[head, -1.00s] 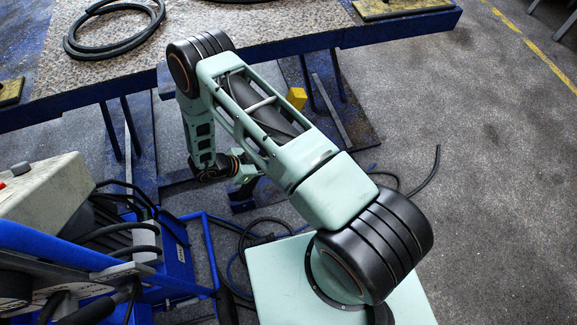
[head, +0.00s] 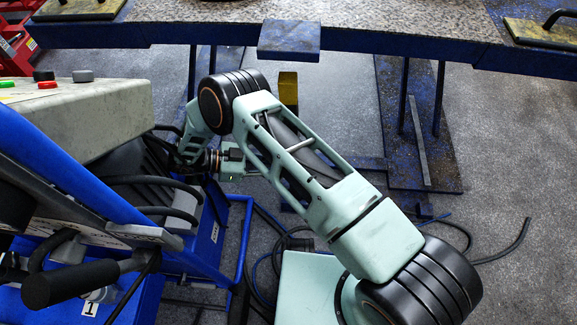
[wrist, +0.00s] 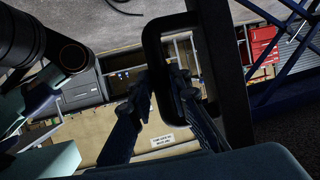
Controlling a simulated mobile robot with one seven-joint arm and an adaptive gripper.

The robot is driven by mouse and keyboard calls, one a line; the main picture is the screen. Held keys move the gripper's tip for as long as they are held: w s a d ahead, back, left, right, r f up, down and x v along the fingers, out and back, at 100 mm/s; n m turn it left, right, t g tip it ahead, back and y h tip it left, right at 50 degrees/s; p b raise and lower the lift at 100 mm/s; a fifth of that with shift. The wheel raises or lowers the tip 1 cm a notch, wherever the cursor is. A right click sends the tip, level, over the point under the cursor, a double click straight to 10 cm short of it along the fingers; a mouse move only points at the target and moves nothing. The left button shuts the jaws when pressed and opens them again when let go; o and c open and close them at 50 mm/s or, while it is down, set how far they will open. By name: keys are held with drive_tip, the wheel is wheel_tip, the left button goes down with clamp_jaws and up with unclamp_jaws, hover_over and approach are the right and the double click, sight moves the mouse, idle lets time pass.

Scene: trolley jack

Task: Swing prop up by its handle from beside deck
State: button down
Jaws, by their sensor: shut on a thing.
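In the wrist view, a black rectangular loop handle (wrist: 152,48) stands out from a dark straight bar (wrist: 226,70), which looks like the prop. My gripper (wrist: 161,84) has its two dark blue fingers closed about the long side of the handle. The handle crosses between the fingertips, and the bar lies to the right of them. The deck (head: 390,22) is at the top of the head view, with a speckled top and a blue edge. In the head view my arm hides the gripper and handle, and I cannot pick out the prop there.
A blue frame with a grey control box (head: 95,115) stands close on the left, with black cables. A blue plate (head: 290,40) juts from the deck's front edge, above a yellow piece (head: 288,90). Hoses (head: 490,250) lie on the floor at right. Open floor lies farther right.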

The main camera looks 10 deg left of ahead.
drive_tip(key=shift+a+f, duration=0.15)
drive_tip(key=shift+a, duration=0.2)
drive_tip(key=c, duration=1.8)
unclamp_jaws()
wheel_tip(320, 180, up, 10)
drive_tip(key=shift+r, duration=0.15)
